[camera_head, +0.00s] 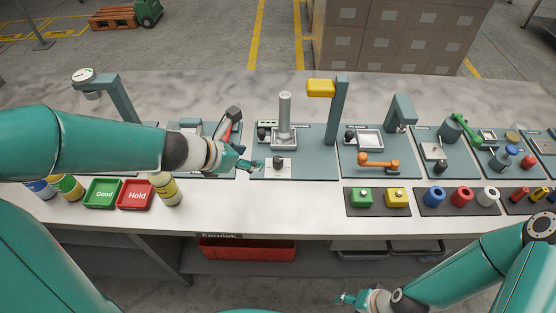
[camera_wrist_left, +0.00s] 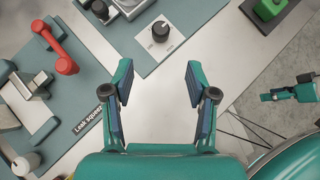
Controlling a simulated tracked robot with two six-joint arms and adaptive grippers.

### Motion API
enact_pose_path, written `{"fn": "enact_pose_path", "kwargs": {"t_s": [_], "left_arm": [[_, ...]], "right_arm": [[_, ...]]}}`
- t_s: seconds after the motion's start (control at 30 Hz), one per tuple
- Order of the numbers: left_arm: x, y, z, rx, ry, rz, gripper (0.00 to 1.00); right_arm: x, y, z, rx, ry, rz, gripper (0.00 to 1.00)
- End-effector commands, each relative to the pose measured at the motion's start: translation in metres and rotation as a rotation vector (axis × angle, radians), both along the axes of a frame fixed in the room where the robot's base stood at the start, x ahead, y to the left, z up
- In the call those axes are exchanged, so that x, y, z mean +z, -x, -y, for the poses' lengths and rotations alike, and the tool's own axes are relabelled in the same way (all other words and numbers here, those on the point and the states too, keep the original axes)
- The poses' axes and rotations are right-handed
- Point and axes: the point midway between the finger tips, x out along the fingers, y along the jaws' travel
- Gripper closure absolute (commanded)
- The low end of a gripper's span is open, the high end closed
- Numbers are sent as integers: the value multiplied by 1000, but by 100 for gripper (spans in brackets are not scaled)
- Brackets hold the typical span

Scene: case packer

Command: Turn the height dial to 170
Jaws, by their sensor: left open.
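The height dial is a black knob (camera_head: 278,161) on a white plate at the front of the middle station. In the left wrist view the knob (camera_wrist_left: 161,29) sits ahead of the fingers, and its scale marks are too small to read. My left gripper (camera_head: 253,164) is just left of the dial in the head view. In the left wrist view the left gripper (camera_wrist_left: 158,72) is open and empty, its fingers apart and not touching the knob. My right gripper (camera_head: 347,299) is low in front of the bench, and its jaws are too small to judge.
A grey column (camera_head: 284,115) stands behind the dial, with a yellow-headed post (camera_head: 321,88) to its right. A red lever (camera_wrist_left: 65,64) is left of the gripper. Green Good (camera_head: 103,193) and red Hold (camera_head: 135,195) trays lie at the front left. The white bench strip before the dial is clear.

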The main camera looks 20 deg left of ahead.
Motion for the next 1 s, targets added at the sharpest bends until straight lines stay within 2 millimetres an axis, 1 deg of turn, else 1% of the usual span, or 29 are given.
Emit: {"fn": "enact_pose_path", "kwargs": {"t_s": [0.03, 0.1, 0.3, 0.5, 0.7, 1.0], "left_arm": [[-14, -7, 6, -6, 0, -2, 43], [-25, -17, 12, -8, 2, -3, 43], [-56, -45, 29, -13, 0, -1, 43], [-81, -69, 43, -13, 0, -1, 43], [-94, -83, 50, -13, 0, 0, 43], [-97, -87, 53, -12, 1, 0, 43]], "right_arm": [[-12, 0, 0, 0, 0, 0, 43], [-20, 0, 0, -1, 0, 1, 43], [-42, 0, 0, 0, 0, 1, 43], [-59, 0, 0, 0, 0, 1, 43], [-66, 0, 0, 0, 0, 1, 43], [-67, -1, 0, 0, 0, 1, 43]]}}
